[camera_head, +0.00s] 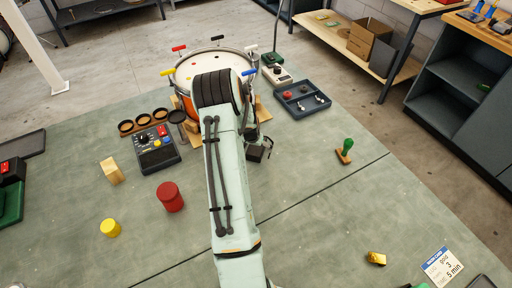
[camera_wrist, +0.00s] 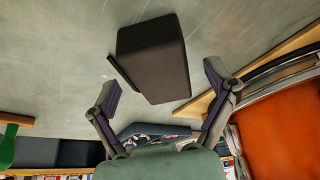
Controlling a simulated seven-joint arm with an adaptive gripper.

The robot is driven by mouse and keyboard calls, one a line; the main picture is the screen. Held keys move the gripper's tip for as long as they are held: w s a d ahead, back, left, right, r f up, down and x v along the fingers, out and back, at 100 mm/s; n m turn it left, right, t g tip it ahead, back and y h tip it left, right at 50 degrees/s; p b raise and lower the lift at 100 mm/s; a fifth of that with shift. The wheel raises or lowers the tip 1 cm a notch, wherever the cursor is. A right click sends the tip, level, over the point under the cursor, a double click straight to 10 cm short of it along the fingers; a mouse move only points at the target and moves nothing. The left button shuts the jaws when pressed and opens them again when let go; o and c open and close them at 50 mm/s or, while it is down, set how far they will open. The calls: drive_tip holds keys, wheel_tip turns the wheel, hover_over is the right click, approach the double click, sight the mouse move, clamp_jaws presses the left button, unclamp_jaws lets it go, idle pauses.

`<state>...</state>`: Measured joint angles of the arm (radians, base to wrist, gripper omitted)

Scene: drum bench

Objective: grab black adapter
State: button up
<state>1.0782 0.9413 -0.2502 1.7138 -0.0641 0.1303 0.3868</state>
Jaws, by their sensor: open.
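The black adapter (camera_wrist: 152,58) is a dark box with rounded edges and a thin prong-like piece on its left side in the wrist view. My gripper (camera_wrist: 165,84) is open, one finger left of the adapter's lower part and one right of it. The fingers appear apart from it; the exact depth is hard to tell. In the head view a dark boxy thing (camera_head: 257,153), likely the adapter, shows just right of my arm, which hides most of my gripper.
The drum (camera_head: 187,103) on wooden supports stands close by, its orange shell (camera_wrist: 285,135) at right in the wrist view. A blue-grey tray with knobs (camera_head: 303,112) and a green-handled stamp (camera_head: 346,148) are to the right. The bench right of my arm is mostly clear.

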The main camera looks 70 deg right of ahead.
drive_tip(key=shift+d+f, duration=0.2)
drive_tip(key=shift+f, duration=0.3)
drive_tip(key=c, duration=1.3)
